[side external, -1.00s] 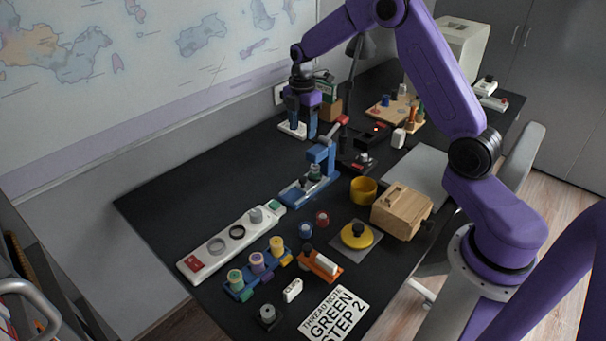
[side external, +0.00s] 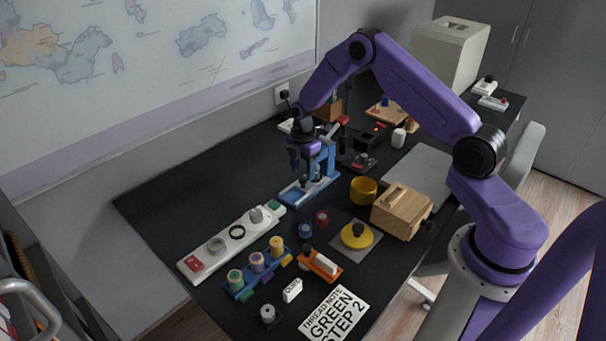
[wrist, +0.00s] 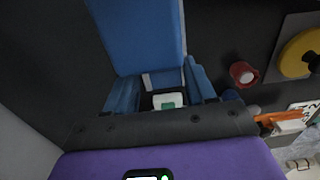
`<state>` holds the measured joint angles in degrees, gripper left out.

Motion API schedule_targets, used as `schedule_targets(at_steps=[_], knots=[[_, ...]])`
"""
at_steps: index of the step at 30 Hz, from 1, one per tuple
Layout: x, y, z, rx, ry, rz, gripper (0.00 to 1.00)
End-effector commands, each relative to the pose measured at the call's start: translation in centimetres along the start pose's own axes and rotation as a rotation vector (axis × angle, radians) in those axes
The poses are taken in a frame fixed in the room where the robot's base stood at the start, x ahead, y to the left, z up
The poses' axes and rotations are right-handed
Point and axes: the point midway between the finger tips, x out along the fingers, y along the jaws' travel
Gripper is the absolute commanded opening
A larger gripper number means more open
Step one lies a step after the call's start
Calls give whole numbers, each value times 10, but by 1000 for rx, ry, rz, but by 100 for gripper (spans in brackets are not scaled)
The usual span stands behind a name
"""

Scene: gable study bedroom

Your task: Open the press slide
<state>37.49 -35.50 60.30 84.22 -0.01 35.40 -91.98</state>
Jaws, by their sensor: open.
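The blue press (side external: 328,158) with its red-tipped handle (side external: 343,120) stands on the dark desk, on a low blue base (side external: 297,195). My gripper (side external: 297,166) points down over the near-left part of the press, with its fingers apart and nothing seen between them. In the wrist view a broad blue part of the press (wrist: 140,35) fills the top centre, close in front of my gripper (wrist: 162,88). Whether a finger touches the press is unclear. The slide cannot be told apart from the other blue parts.
The left desk area (side external: 185,195) is clear.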

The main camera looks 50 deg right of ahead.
Motion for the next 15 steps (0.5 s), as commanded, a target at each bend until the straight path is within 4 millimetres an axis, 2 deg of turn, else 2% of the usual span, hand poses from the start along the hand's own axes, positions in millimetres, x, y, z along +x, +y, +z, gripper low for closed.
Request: schedule_targets(at_steps=[6, 15], knots=[[20, 0, 0, 1, 0, 0, 55], [23, 0, 0, 1, 0, 1, 55]])
